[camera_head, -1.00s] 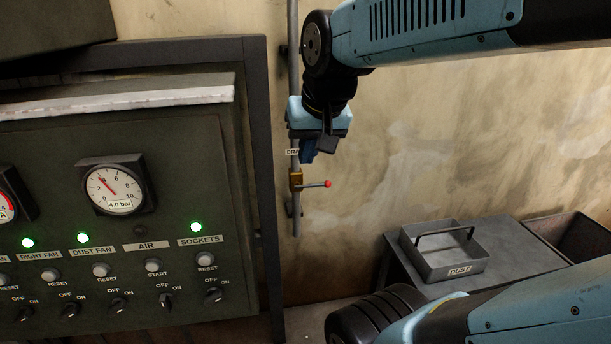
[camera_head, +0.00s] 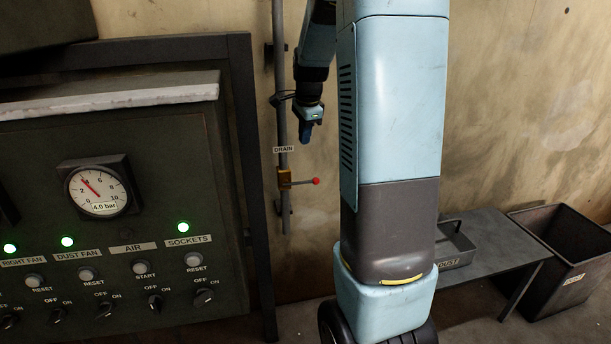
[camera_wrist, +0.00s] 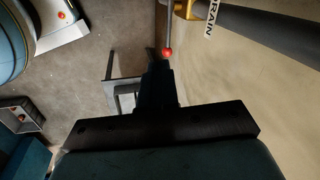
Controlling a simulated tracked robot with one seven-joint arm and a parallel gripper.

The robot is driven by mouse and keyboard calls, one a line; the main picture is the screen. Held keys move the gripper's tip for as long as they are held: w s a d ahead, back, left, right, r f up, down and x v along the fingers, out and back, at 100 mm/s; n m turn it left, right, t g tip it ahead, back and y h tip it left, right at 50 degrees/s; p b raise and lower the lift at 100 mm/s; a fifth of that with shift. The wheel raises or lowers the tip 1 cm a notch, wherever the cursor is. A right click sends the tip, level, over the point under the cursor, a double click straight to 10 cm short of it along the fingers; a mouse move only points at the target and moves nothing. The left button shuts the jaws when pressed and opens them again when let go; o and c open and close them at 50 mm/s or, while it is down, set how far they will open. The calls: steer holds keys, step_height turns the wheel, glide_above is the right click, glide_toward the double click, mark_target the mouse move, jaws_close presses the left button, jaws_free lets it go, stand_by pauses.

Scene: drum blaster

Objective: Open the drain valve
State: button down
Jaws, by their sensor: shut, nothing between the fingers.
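The drain valve (camera_head: 285,179) is a small brass body on a vertical grey pipe, below a "DRAIN" label (camera_head: 284,149). Its lever sticks out to the right, roughly level, and ends in a red knob (camera_head: 316,181). My gripper (camera_head: 306,141) is shut and empty, pointing down, above the lever and apart from it in the head view. In the wrist view the red knob (camera_wrist: 168,52) shows just beyond the fingertips (camera_wrist: 158,66), with the brass valve (camera_wrist: 188,9) at the top.
A control panel (camera_head: 135,150) with a pressure gauge (camera_head: 98,191) reading about 4 bar stands to the left. A bench (camera_head: 487,263) with a "DUST" tray (camera_head: 455,247) and a dark bin (camera_head: 565,250) are at the right. My arm hides part of the wall.

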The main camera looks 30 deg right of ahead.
mark_target(308, 182)
steer(key=w+d+f+m, duration=0.2)
steer(key=d+f, duration=0.1)
steer(key=shift+w+d+f, duration=0.15)
steer(key=shift+w+f, duration=0.1)
steer(key=shift+w, duration=0.15)
steer(key=x, duration=1.4)
steer(key=shift+s+d+f, duration=0.1)
steer(key=shift+s+d, duration=0.05)
steer(key=shift+s, duration=0.1)
